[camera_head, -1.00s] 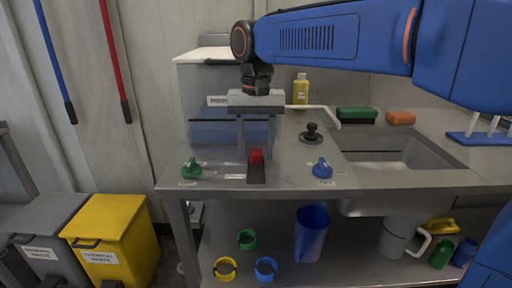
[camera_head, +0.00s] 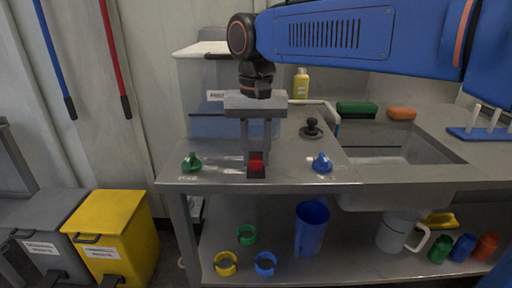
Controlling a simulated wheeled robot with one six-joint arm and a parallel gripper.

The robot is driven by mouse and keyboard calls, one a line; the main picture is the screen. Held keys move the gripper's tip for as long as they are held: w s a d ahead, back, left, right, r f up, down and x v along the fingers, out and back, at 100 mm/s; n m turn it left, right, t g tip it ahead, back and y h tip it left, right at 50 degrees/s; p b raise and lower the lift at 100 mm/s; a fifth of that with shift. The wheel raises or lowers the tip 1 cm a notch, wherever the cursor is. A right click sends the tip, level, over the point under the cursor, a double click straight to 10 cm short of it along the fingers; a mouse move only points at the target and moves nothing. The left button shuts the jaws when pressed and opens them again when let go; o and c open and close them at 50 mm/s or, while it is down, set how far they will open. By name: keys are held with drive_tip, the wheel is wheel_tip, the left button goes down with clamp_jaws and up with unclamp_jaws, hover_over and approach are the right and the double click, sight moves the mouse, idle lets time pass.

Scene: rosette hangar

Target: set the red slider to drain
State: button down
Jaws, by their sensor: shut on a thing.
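The red slider (camera_head: 256,163) sits in a dark slot plate at the front of the grey counter, between a green knob and a blue knob. My gripper (camera_head: 256,160) points straight down over it, with its two grey fingers closed in around the red slider. The fingers partly cover the slider. Small labels lie on the counter near the slot, but their words are too small to read, so I cannot tell which position is drain.
The green knob (camera_head: 191,163) is to the left and the blue knob (camera_head: 322,163) to the right. A black knob (camera_head: 311,128) stands behind, by the sink (camera_head: 385,152). A lidded clear container (camera_head: 203,95) stands behind my gripper.

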sight(256, 157)
drive_tip(key=c, duration=1.4)
unclamp_jaws()
wheel_tip(256, 157, up, 17)
drive_tip(key=shift+r, duration=0.2)
